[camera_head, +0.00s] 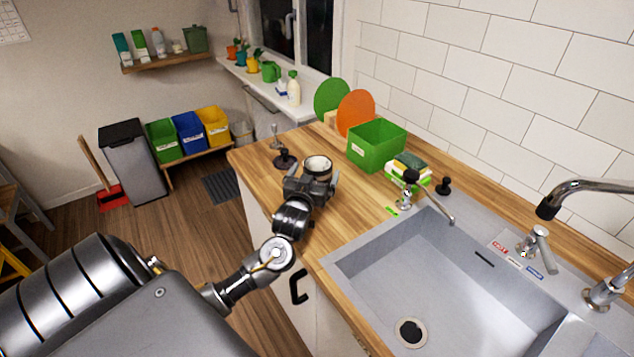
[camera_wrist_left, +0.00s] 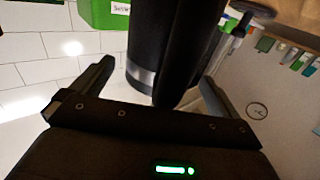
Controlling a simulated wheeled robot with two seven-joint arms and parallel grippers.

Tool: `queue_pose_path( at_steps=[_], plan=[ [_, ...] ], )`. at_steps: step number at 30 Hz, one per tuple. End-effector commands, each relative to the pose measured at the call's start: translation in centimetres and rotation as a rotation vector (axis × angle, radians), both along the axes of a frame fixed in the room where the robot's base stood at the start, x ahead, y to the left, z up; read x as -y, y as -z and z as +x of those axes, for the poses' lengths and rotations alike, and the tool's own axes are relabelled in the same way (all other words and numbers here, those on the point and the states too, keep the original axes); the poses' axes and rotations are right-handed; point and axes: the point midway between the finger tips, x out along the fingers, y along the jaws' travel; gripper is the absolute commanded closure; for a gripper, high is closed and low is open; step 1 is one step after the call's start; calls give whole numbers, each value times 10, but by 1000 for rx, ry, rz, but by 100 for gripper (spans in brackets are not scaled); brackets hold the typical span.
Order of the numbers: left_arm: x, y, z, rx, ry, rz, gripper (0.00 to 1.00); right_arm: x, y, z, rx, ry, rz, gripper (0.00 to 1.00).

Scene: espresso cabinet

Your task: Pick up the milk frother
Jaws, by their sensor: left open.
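The milk frother (camera_head: 318,164) is a dark cylinder with a pale inside showing at its round open top. It stands upright on the wooden counter, near the counter's left edge. My left gripper (camera_head: 313,183) is at its near side and hides its lower part in the head view. In the left wrist view, the dark body of the frother (camera_wrist_left: 170,50) with a silver band fills the space between the two fingers of my left gripper (camera_wrist_left: 155,78). The fingers are spread to either side of it; whether either one touches it I cannot tell. My right gripper is not in view.
A small black-based tool (camera_head: 285,160) stands left of the frother. The grey sink (camera_head: 345,275) lies in front on the right. Bare counter lies between frother and sink.

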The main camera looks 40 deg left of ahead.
Motion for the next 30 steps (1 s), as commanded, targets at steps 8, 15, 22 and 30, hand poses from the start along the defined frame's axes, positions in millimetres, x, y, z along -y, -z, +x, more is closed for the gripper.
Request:
queue_pose_path(
  at_steps=[8,15,22,30],
  plan=[
    [0,1,1,0,1,-1,8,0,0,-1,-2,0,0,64],
    [0,1,0,-1,0,-1,39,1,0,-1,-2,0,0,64],
    [0,1,0,-1,0,-1,69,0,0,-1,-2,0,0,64],
    [0,-1,0,4,0,-1,80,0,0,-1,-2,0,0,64]
  ],
)
